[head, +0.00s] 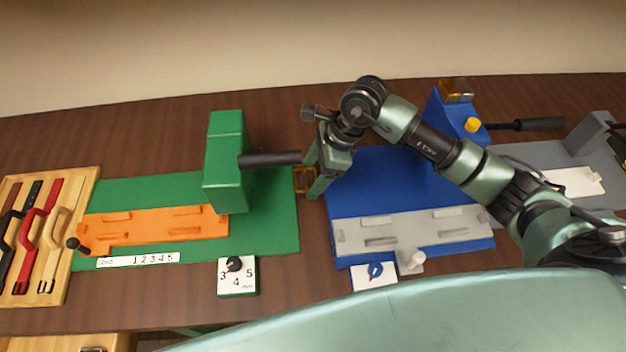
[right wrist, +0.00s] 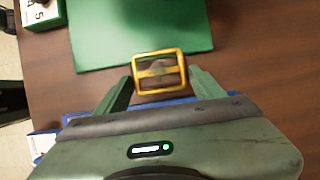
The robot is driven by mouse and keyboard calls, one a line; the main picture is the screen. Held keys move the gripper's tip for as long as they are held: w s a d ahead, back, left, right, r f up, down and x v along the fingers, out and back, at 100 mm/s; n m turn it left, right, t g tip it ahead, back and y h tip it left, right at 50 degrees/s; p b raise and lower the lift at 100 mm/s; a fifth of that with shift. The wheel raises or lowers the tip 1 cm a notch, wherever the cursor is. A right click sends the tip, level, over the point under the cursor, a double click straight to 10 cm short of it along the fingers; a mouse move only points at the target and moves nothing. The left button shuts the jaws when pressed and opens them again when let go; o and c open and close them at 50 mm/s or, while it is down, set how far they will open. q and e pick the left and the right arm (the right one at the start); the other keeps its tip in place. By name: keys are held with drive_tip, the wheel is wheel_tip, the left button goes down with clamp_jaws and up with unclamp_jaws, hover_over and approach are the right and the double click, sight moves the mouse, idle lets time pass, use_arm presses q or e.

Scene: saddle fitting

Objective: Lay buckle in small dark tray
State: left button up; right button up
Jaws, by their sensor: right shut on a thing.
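A gold rectangular buckle (head: 296,180) with a centre bar is held between the fingertips of my right gripper (head: 313,176), just above the wood table between the green and blue mats. In the right wrist view the buckle (right wrist: 160,72) stands out beyond the two green fingers, which close on its sides. My left gripper is not in view. I cannot make out a small dark tray in either view.
A green press (head: 226,165) with a dark handle stands left of my gripper on a green mat (head: 270,220) with an orange plate (head: 150,232). A blue press (head: 450,115) and grey plate (head: 415,228) are right. A wooden strap rack (head: 62,255) is far left.

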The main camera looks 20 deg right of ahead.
wheel_tip(320, 180, down, 4)
drive_tip(key=shift+p, duration=0.5)
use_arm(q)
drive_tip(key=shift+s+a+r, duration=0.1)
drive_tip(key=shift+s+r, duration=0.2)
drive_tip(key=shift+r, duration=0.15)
use_arm(e)
drive_tip(key=shift+f, duration=0.2)
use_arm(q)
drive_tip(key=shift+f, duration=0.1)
use_arm(e)
drive_tip(key=shift+f, duration=0.1)
drive_tip(key=o, duration=1)
drive_tip(key=shift+f+b, duration=0.1)
drive_tip(key=shift+b, duration=0.2)
drive_tip(key=shift+c, duration=0.2)
drive_tip(key=o, duration=0.4)
